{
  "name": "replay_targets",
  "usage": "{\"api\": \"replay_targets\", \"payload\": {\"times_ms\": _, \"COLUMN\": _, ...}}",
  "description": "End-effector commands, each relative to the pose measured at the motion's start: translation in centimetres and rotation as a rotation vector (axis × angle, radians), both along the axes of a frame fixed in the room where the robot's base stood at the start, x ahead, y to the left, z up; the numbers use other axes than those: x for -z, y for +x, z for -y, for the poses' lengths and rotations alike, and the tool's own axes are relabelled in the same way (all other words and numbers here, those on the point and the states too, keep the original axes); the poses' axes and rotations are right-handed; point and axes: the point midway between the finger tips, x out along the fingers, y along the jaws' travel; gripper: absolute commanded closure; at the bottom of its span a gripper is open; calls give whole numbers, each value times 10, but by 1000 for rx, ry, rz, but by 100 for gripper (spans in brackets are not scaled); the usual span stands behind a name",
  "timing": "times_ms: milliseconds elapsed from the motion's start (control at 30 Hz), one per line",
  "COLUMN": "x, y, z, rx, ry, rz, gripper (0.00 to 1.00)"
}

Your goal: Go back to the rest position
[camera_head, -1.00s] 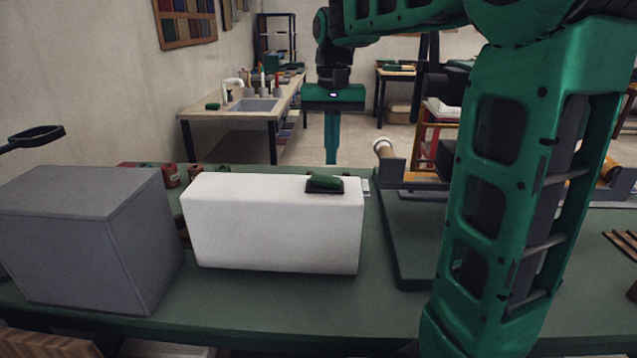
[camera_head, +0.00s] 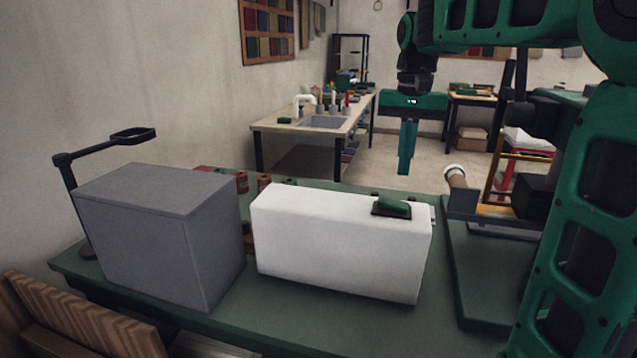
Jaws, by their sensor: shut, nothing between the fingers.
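My gripper (camera_head: 405,170) hangs from my green arm with its fingers pointing down. It is shut and empty.
A grey box (camera_head: 165,240) stands left of the white block on the green table (camera_head: 270,325). A machine with a pale roller (camera_head: 458,178) is at right. A sink bench (camera_head: 310,130) stands behind.

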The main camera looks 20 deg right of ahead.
Motion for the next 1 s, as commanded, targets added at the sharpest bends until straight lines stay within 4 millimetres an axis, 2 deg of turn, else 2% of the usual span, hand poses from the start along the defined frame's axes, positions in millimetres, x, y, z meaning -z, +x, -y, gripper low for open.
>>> {"api": "replay_targets", "payload": {"times_ms": 167, "x": 5, "y": -12, "z": 4, "rx": 2, "ry": 2, "rz": 1, "gripper": 100}}
{"api": "replay_targets", "payload": {"times_ms": 267, "x": 20, "y": -39, "z": 12, "rx": 3, "ry": 6, "rz": 2, "gripper": 100}}
{"api": "replay_targets", "payload": {"times_ms": 367, "x": 44, "y": -80, "z": 22, "rx": 5, "ry": 10, "rz": 1, "gripper": 100}}
{"api": "replay_targets", "payload": {"times_ms": 600, "x": 116, "y": -188, "z": 32, "rx": -10, "ry": 14, "rz": 2, "gripper": 100}}
{"api": "replay_targets", "payload": {"times_ms": 733, "x": 150, "y": -233, "z": 30, "rx": -22, "ry": 13, "rz": -1, "gripper": 100}}
{"api": "replay_targets", "payload": {"times_ms": 867, "x": 171, "y": -260, "z": 27, "rx": -31, "ry": 12, "rz": -3, "gripper": 100}}
{"api": "replay_targets", "payload": {"times_ms": 1000, "x": 179, "y": -269, "z": 25, "rx": -36, "ry": 10, "rz": -4, "gripper": 100}}
